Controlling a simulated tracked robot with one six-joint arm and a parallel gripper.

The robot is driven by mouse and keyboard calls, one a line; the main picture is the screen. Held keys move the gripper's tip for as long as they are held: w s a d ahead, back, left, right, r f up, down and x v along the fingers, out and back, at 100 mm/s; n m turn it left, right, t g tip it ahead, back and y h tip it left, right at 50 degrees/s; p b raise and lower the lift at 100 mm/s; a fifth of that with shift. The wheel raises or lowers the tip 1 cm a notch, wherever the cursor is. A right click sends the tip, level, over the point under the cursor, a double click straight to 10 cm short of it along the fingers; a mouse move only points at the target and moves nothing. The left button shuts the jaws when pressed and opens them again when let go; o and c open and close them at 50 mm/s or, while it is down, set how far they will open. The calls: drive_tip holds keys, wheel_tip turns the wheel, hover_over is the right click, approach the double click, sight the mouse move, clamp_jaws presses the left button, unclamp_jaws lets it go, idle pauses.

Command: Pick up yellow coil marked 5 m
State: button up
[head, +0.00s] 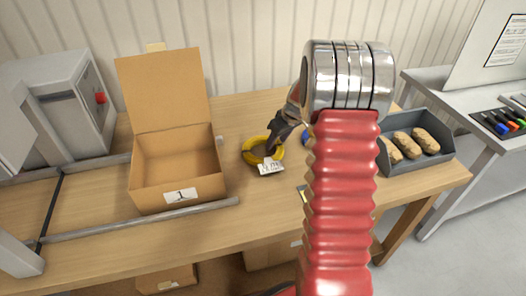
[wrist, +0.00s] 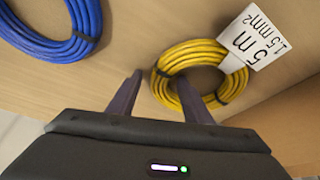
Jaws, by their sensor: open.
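The yellow coil (head: 262,151) lies on the wooden table in the head view, to the right of the cardboard box. In the wrist view the yellow coil (wrist: 161,92) has dark ties and a white tag (wrist: 251,40) reading 5 m, 1.5 mm². My gripper (wrist: 160,95) is open at the coil. Its right finger reaches into the coil's ring and its left finger is outside, so the coil's near left side lies between them. In the head view my gripper (head: 278,138) partly covers the coil's right side.
A blue coil (wrist: 58,30) lies to the left in the wrist view. An open cardboard box (head: 150,200) marked 1 stands left of the yellow coil. A grey tray (head: 388,171) with brown items stands at the right. A small yellow-and-dark item (head: 303,194) lies near the front.

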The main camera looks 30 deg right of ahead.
drive_tip(key=shift+c, duration=0.4)
clamp_jaws()
idle(0.4)
